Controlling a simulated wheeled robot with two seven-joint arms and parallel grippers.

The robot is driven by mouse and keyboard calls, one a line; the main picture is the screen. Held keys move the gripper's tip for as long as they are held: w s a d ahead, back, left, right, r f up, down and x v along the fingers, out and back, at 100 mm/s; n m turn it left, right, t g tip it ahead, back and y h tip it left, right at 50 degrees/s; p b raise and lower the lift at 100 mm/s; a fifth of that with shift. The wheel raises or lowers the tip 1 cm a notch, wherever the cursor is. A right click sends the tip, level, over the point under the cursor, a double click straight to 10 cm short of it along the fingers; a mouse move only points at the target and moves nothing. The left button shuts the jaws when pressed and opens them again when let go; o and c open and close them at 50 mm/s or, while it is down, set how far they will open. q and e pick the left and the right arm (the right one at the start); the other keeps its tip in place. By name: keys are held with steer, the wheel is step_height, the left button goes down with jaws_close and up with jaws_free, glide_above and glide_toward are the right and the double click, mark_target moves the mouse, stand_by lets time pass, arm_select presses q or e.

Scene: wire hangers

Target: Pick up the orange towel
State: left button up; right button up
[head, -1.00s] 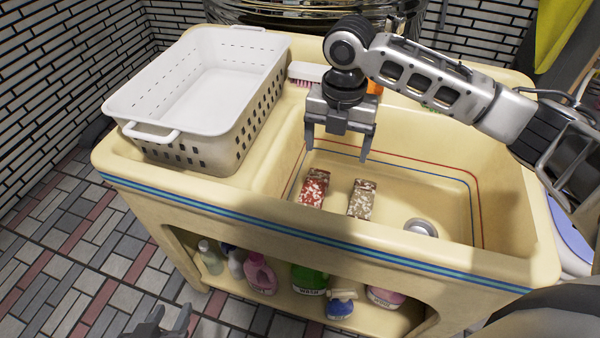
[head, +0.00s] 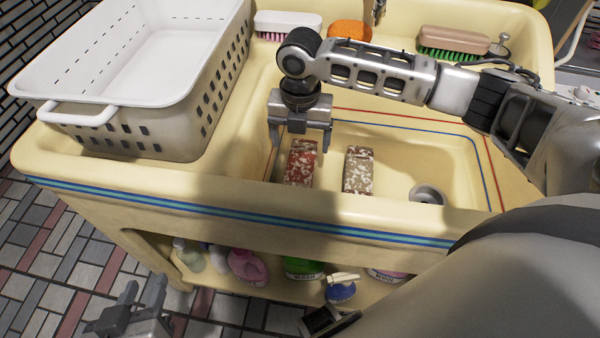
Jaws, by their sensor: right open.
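A red-orange and white speckled folded cloth (head: 300,166) lies in the sink basin at its left side; it is the nearest match to an orange towel. A brown and white speckled one (head: 358,172) lies to its right, apart from it. My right gripper (head: 300,142) is open and points down above the red-orange cloth, its fingers to either side of the cloth's far end in the picture. I cannot tell whether it touches the cloth. My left gripper (head: 144,288) is low at the bottom left, outside the sink, with its fingers apart and nothing between them.
A white basket (head: 100,115) stands on the left counter. A white brush (head: 288,22), an orange sponge-like item (head: 350,30) and a green-bristled brush (head: 455,40) lie along the back ledge. The basin has a drain (head: 428,194) at right. Several bottles stand on the shelf below.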

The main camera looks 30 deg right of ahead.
mark_target(300, 164)
steer(key=shift+f, duration=0.8)
steer(key=f, duration=0.1)
steer(key=f+b, duration=0.1)
steer(key=f, duration=0.3)
steer(key=shift+s+a+f, duration=0.15)
steer(key=shift+s, duration=0.1)
arm_select(q)
steer(key=shift+d+f, duration=0.1)
steer(key=shift+f, duration=0.25)
arm_select(e)
steer(key=c, duration=1.4)
steer(key=shift+o, duration=0.2)
arm_select(q)
steer(key=shift+r+p, duration=0.35)
steer(key=shift+p, duration=0.6)
arm_select(e)
step_height(300, 164, up, 10)
